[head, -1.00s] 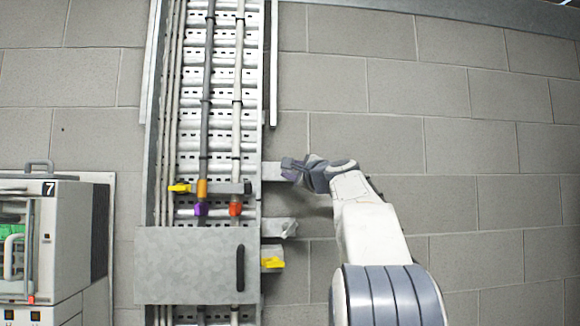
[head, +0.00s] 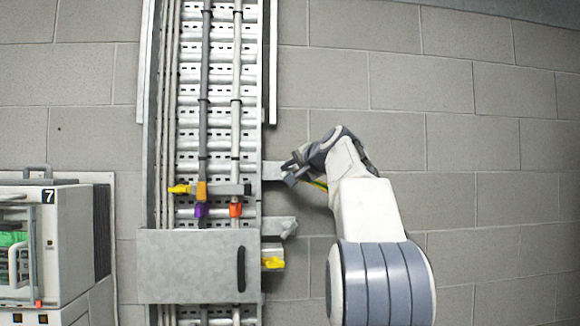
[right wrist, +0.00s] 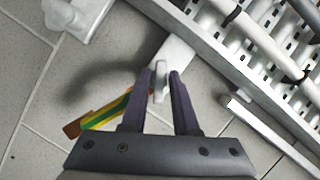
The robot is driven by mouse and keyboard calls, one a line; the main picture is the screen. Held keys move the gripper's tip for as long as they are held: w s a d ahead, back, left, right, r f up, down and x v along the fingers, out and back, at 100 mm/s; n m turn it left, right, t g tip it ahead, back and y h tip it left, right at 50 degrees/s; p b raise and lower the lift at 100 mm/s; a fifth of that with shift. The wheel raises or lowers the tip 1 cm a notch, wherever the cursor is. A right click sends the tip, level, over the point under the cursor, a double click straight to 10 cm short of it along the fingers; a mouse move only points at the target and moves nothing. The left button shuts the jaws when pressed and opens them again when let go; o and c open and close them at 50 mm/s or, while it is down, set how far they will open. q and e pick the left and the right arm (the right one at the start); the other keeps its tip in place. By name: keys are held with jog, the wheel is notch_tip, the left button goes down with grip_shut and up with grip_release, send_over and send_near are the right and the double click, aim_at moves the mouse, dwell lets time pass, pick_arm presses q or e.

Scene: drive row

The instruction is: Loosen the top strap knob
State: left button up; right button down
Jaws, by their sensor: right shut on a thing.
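The top strap bar (head: 225,189) crosses the cables on the tray, with a yellow knob (head: 179,188) at its left end. A lower yellow knob (head: 272,263) is on a bracket at the tray's right side. My right gripper (head: 288,173) is at the upper bracket (head: 271,170), right of the tray and apart from the top knob. In the right wrist view the right gripper (right wrist: 160,82) is shut on a small pale grey piece (right wrist: 159,94) at the bracket's end. A yellow-green striped piece (right wrist: 112,110) shows behind the left-hand finger. My left gripper is out of view.
A metal cover plate (head: 190,265) with a black handle lies across the lower tray. Another bracket (head: 279,227) juts out below the gripper. A cabinet (head: 65,245) marked 7 stands at left. The block wall (head: 470,150) at right is clear.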

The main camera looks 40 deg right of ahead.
jog(key=shift+n+g+h, duration=0.4)
jog(key=shift+n+g, duration=0.3)
jog(key=shift+n, duration=0.7)
jog(key=shift+f, duration=0.1)
jog(key=c, duration=0.9)
grip_release()
jog(key=shift+o, duration=0.2)
jog(key=b+v, duration=0.3)
jog(key=v, duration=0.7)
jog(key=shift+s+a, duration=0.15)
jog(key=shift+a, duration=0.05)
